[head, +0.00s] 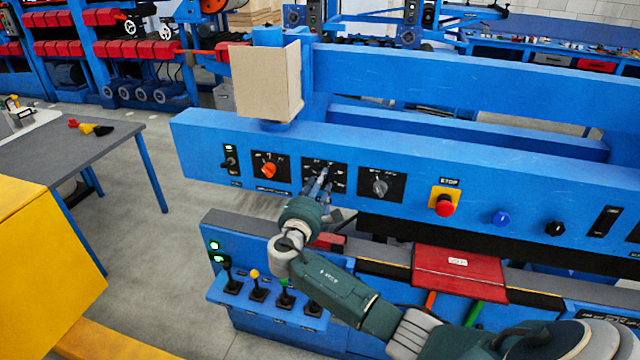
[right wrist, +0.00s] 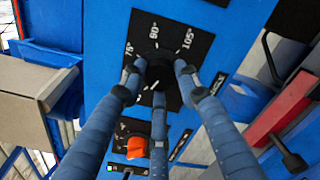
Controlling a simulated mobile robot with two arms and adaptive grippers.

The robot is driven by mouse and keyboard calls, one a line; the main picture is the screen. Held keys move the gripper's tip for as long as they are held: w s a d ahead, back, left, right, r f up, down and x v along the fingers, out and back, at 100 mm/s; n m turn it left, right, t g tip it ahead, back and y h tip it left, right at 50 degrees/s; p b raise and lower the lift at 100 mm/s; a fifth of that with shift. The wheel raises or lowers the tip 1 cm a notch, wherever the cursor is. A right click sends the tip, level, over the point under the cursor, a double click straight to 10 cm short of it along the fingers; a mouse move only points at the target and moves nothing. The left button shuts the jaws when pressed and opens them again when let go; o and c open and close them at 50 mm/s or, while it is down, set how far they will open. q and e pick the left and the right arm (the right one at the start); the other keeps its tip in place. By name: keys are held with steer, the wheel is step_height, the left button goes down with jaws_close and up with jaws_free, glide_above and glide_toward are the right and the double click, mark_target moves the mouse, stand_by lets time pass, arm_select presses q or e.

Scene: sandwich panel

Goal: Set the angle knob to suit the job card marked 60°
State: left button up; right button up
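The angle knob (right wrist: 155,68) is black and round on a black dial plate marked 75°, 90° and 105°, with the word ANGLE partly covered. My right gripper (right wrist: 157,78) has its three fingers spaced around this knob, tips at its rim. Whether they press on it is unclear. In the head view, my right gripper (head: 318,182) reaches the second dial plate (head: 338,172) from the left and hides most of its knob. The knob's pointer cannot be made out. No card with a readable 60° is in view. My left gripper is not in view.
An orange knob (head: 268,169) lies left of the gripper, a grey knob (head: 380,186) right. A red stop button (head: 445,206) is farther right. A beige box-like piece (head: 266,82) stands above the panel. Levers (head: 255,288) and a red labelled piece (head: 459,272) are below.

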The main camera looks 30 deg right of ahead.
steer(key=shift+c, duration=1.4)
steer(key=shift+f+m+b, duration=0.1)
steer(key=shift+m+b, duration=4.4)
steer(key=shift+b, duration=1.3)
steer(key=o, duration=1.2)
steer(key=shift+c, duration=0.2)
steer(key=shift+a, duration=0.1)
